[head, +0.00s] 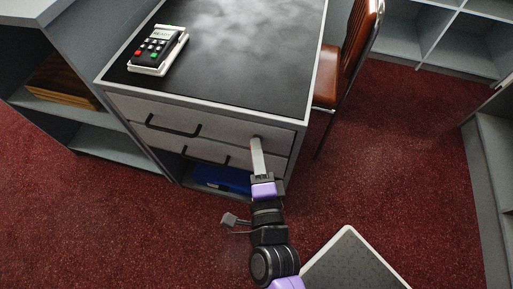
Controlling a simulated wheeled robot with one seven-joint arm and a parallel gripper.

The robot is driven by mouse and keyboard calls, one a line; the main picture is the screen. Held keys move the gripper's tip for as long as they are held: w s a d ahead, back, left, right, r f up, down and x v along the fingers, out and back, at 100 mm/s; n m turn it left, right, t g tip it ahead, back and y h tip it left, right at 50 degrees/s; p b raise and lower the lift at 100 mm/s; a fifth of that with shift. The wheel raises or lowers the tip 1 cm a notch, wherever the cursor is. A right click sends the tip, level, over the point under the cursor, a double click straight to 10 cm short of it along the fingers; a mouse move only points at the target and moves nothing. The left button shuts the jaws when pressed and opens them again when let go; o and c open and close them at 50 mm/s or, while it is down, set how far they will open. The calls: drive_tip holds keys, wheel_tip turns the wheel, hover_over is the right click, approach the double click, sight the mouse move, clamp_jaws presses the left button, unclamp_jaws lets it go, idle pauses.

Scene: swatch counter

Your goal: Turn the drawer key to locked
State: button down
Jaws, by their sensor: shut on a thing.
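The drawer unit (115,98) has a black top and two grey drawer fronts with dark bar handles. The upper drawer front (220,130) appears closed. My gripper (257,146) reaches up to the right end of the upper drawer front, where its fingertips meet a small tan or brass-coloured spot at the drawer face. It is shut on what seems to be the drawer key, which the fingers mostly hide. The key's angle and the lock's marks cannot be made out.
A card terminal (158,50) sits on the counter's left. A brown chair (352,60) stands at the right side. A blue item (220,179) lies in the open space under the drawers. Grey shelves stand left and right. Red carpet is clear around.

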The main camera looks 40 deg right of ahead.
drive_tip(key=n+p, duration=0.1)
drive_tip(key=p, duration=0.2)
drive_tip(key=shift+r, duration=0.4)
drive_tip(key=n+g+p, duration=0.1)
drive_tip(key=n+p, duration=0.1)
drive_tip(key=p, duration=0.3)
drive_tip(key=shift+r+y, duration=0.15)
drive_tip(key=shift+y, duration=0.15)
drive_tip(key=shift+w+a+f+n+g+h+p, duration=0.1)
drive_tip(key=shift+n+g+h+p, duration=0.2)
drive_tip(key=shift+n+g+p, duration=1.1)
drive_tip(key=shift+w+a+f+n+g+h+p, duration=0.1)
drive_tip(key=shift+n+g+h+p, duration=0.45)
drive_tip(key=shift+n+p, duration=1.55)
drive_tip(key=shift+w+a+f+n+g+h+p, duration=0.1)
drive_tip(key=shift+n+g+p, duration=1.3)
drive_tip(key=shift+p, duration=0.5)
drive_tip(key=shift+n, duration=0.3)
drive_tip(key=c, duration=1.5)
unclamp_jaws()
drive_tip(key=shift+c, duration=0.2)
drive_tip(key=shift+d, duration=0.1)
